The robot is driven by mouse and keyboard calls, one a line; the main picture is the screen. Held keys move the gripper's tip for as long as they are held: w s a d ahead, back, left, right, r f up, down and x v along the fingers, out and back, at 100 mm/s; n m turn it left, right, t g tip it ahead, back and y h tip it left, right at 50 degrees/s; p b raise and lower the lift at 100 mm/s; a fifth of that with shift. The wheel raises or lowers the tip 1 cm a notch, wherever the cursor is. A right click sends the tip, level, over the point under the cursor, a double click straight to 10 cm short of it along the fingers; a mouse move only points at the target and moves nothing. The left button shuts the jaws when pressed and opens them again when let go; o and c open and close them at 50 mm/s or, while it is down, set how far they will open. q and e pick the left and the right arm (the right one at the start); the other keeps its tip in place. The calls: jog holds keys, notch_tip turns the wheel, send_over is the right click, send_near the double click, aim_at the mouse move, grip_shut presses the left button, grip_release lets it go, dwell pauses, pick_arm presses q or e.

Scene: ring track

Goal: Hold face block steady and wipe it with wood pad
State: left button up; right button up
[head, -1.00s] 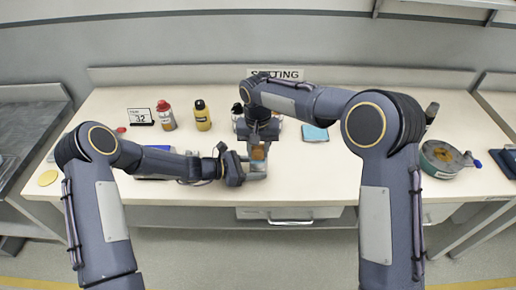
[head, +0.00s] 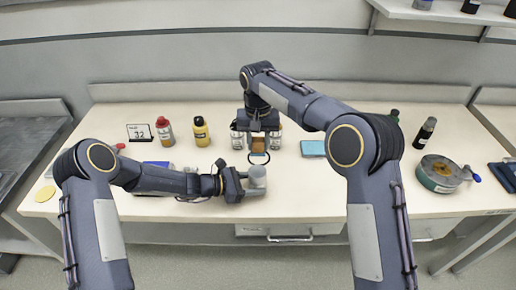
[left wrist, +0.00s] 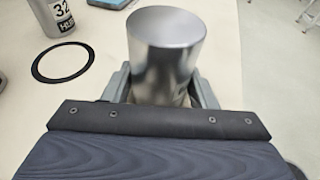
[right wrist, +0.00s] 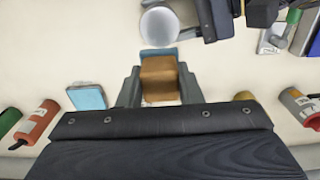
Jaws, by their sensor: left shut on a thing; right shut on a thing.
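The face block, a shiny metal cylinder (left wrist: 165,55), stands upright between the fingers of my left gripper (head: 254,185). In the right wrist view its round top (right wrist: 160,26) shows. My left gripper is shut on its lower part, near the table's front edge. The wood pad (right wrist: 160,79), a brown block with a bluish strip at its far end, is clamped in my right gripper (head: 257,142). The pad is behind the face block in the head view, with a visible gap between them. Whether the pad touches the table is unclear.
A black ring (left wrist: 63,63) lies between the pad and face block. Red (head: 165,131) and yellow (head: 201,131) bottles and a number card (head: 140,133) stand left. A light-blue flat item (head: 313,149) lies right, with a round green tin (head: 445,174) beyond.

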jog(key=shift+r, duration=1.5)
pick_arm(q)
jog(key=o, duration=0.8)
jog(key=shift+o, duration=0.2)
jog(key=shift+a, duration=0.1)
jog(key=v, duration=1.1)
jog(key=shift+s+a+r, duration=0.15)
jog(key=shift+s+a, duration=0.05)
jog(key=shift+a, duration=0.15)
